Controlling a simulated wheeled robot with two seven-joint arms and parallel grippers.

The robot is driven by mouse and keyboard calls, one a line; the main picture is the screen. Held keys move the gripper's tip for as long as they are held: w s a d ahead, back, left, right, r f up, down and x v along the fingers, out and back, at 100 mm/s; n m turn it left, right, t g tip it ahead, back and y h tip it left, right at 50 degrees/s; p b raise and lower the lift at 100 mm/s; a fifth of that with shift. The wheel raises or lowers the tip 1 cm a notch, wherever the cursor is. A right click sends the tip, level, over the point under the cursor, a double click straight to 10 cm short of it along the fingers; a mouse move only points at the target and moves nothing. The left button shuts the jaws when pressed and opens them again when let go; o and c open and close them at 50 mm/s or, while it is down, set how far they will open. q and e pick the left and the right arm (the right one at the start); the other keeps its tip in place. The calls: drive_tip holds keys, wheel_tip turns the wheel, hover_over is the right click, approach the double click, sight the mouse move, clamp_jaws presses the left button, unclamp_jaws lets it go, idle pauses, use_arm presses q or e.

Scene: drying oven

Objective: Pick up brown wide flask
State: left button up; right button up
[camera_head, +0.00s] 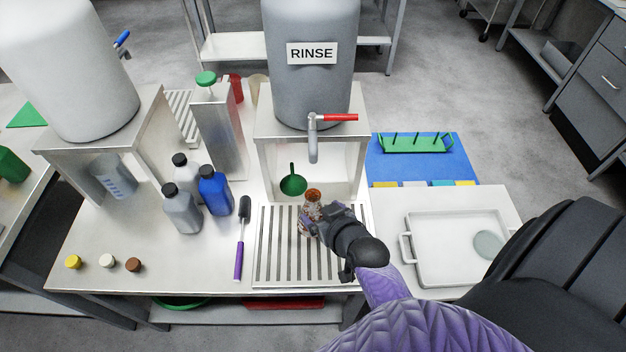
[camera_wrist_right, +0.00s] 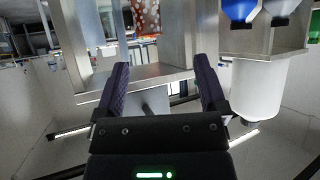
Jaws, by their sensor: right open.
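A flask with brown-orange contents (camera_head: 313,196) stands at the far end of the slatted drain rack, below the grey tap and close to the green funnel. My right gripper (camera_head: 318,218) is just in front of it and hides its lower part. In the right wrist view, a red-brown speckled surface (camera_wrist_right: 146,14), apparently the flask, is at the top edge, beyond my open fingertips (camera_wrist_right: 162,70). Nothing shows between those fingers. I cannot tell from the head view whether a finger touches the flask. My left gripper is out of view.
Bottles (camera_head: 182,208) and a purple-handled brush (camera_head: 243,235) are left. A white tray (camera_head: 425,270) is right.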

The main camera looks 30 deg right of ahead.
sight(310, 194)
drive_tip(key=shift+m+h, duration=0.3)
drive_tip(key=shift+h, duration=0.1)
drive_tip(key=b+x, duration=0.6)
drive_tip(key=x, duration=0.1)
drive_tip(key=d+b+x, duration=0.1)
drive_tip(key=b+x, duration=0.2)
drive_tip(key=b, duration=0.1)
drive_tip(key=shift+w+f, duration=0.15)
drive_tip(key=shift+f, duration=0.15)
drive_tip(key=shift+r, duration=0.25)
clamp_jaws()
